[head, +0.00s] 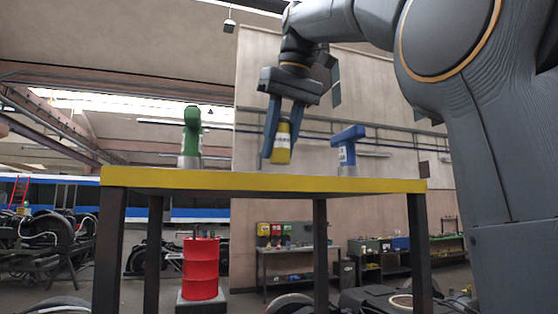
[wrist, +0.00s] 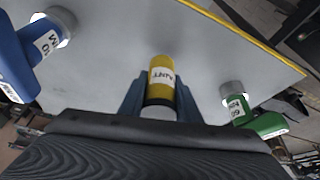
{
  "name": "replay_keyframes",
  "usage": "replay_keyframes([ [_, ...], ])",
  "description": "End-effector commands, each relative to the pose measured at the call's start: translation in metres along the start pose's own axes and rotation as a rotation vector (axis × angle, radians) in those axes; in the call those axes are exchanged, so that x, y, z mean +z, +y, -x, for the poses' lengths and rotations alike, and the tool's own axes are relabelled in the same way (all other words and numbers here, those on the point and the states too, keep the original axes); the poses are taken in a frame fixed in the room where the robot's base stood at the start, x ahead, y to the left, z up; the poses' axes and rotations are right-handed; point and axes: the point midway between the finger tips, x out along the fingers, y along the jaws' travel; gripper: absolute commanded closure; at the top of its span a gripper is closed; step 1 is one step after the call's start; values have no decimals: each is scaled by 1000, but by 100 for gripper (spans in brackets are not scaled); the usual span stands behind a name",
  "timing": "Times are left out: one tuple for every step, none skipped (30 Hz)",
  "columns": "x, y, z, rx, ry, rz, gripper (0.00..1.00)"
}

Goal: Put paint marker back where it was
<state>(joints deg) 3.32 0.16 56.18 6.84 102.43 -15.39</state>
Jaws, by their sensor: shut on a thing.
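The paint marker (head: 282,143) is a yellow cylinder with a dark band and a white label. It also shows in the wrist view (wrist: 160,80), where its label is readable in part. My gripper (head: 279,150) is shut on it, with one blue-grey finger on each side. In the head view the marker hangs nearly upright, slightly tilted, over the table (head: 265,181). Its lower end looks close above the tabletop; I cannot tell whether it touches. The spot it came from is not marked in either view.
A green tool (head: 191,135) stands on the table at the left, and a blue tool (head: 347,150) at the right. In the wrist view the blue tool (wrist: 35,52) is left and the green one (wrist: 250,116) right. The grey tabletop (wrist: 110,45) between them is clear.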

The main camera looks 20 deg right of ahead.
Motion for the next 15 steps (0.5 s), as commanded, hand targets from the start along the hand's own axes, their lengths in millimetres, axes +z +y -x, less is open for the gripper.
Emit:
replay_keyframes([
  [4, 0, -6, 0, -2, -1, 94],
  [5, 0, -8, 0, -2, -2, 94],
  [6, 0, -12, 0, -1, -2, 94],
  [8, 0, -16, 0, -2, -2, 94],
  [9, 0, -18, 0, -2, -2, 94],
  [10, 0, -22, 0, -1, -2, 94],
  [10, 0, -23, 1, -1, -2, 94],
  [11, 0, -24, 1, -1, -2, 94],
  [12, 0, -26, 1, -1, -1, 94],
  [12, 0, -26, 1, 0, -1, 94],
  [12, 0, -26, 1, 0, -1, 94],
  [11, 1, -26, 1, 0, -1, 94],
  [11, 1, -26, 1, 0, -1, 94],
  [11, 1, -26, 1, 0, -1, 94],
  [11, 1, -26, 1, 0, -1, 94],
])
